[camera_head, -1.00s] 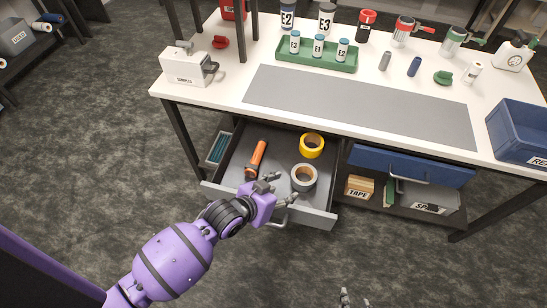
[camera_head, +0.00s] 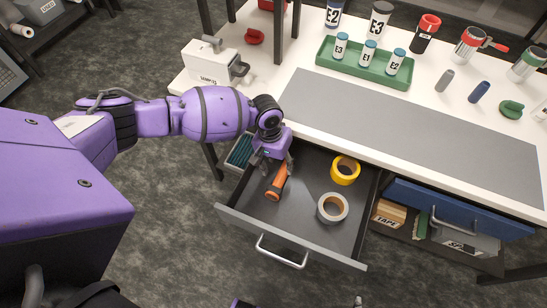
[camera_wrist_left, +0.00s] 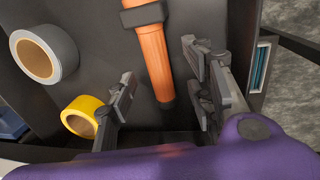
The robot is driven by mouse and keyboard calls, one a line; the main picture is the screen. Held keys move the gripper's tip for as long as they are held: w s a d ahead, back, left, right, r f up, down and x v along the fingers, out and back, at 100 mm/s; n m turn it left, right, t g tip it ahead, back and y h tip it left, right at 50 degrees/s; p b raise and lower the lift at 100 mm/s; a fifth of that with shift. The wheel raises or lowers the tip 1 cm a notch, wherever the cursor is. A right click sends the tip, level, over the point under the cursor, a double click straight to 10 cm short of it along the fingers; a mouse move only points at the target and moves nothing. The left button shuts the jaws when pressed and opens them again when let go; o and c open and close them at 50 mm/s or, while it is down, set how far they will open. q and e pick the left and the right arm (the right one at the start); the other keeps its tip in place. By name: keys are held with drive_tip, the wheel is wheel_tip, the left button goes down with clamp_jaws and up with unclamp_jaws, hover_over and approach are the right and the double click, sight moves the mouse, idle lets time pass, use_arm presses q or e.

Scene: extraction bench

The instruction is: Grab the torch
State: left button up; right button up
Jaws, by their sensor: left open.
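The orange and black torch (camera_head: 277,185) lies in the open grey drawer, near its left side. In the left wrist view the torch (camera_wrist_left: 155,55) runs between the two fingers, its orange body and a black collar showing. My left gripper (camera_head: 273,160) is over the torch's far end and hides part of it. In the left wrist view my left gripper (camera_wrist_left: 163,90) is open, with one finger on each side of the torch and gaps between them. No contact shows. My right gripper cannot be made out in these views.
A yellow tape roll (camera_head: 345,170) and a grey tape roll (camera_head: 332,208) lie in the drawer (camera_head: 300,226), right of the torch. The white bench top (camera_head: 300,60) overhangs the drawer's back. A closed blue drawer (camera_head: 460,208) is to the right.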

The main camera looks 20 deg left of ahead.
sight(282, 173)
use_arm(q)
drive_tip(key=f, duration=0.2)
drive_tip(key=d+f, duration=0.1)
drive_tip(key=f, duration=0.1)
drive_tip(key=shift+d+f, duration=0.1)
drive_tip(key=shift+f, duration=0.4)
drive_tip(key=shift+w, duration=0.1)
clamp_jaws()
use_arm(e)
drive_tip(key=shift+w+a+f, duration=0.1)
drive_tip(key=shift+w, duration=0.15)
use_arm(q)
drive_tip(key=shift+r, duration=0.1)
